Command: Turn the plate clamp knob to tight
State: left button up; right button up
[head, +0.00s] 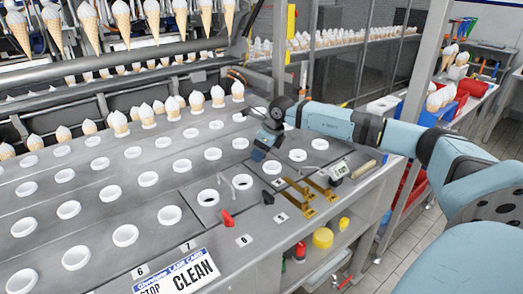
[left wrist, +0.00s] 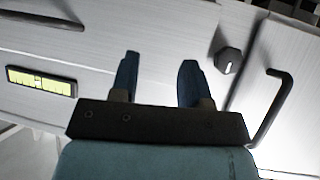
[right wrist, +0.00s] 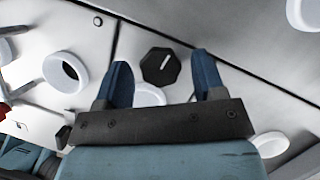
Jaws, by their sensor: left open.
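A dark octagonal knob (right wrist: 161,67) with a white pointer line sits on the grey metal plate in the right wrist view, taken here as the plate clamp knob. My right gripper (right wrist: 160,60) is open, and the knob shows between its fingertips; I cannot tell whether they touch it. In the head view the right gripper (head: 259,154) points down over the plate among the white rings, and hides what lies under it. My left gripper (left wrist: 160,62) is open and empty in its wrist view, facing a pale panel, and is not in the head view.
On the table are a red-ended lever (head: 228,219), brass brackets (head: 303,196) and a small meter (head: 339,170). Several cones stand at the back.

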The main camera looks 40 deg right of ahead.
jog(key=c, duration=0.8)
jog(key=shift+o, duration=0.2)
jog(key=shift+m, duration=0.3)
jog(key=m+h, duration=0.1)
jog(key=m, duration=0.1)
jog(key=shift+a+m, duration=0.1)
jog(key=shift+m, duration=0.3)
jog(key=m+h, duration=0.1)
jog(key=m, duration=0.2)
jog(key=shift+a+m+h+b, duration=0.1)
jog(key=shift+m+h+b, duration=0.2)
jog(key=shift+m+h, duration=0.1)
jog(key=m+h, duration=0.1)
jog(key=m, duration=0.2)
jog(key=shift+b, duration=0.35)
jog(key=shift+a+m+g+h, duration=0.1)
jog(key=shift+m+g+h, duration=0.25)
jog(key=shift+m, duration=0.7)
jog(key=shift+m+g+h, duration=0.25)
jog(key=shift+m+h, duration=0.1)
jog(key=shift+m, duration=0.7)
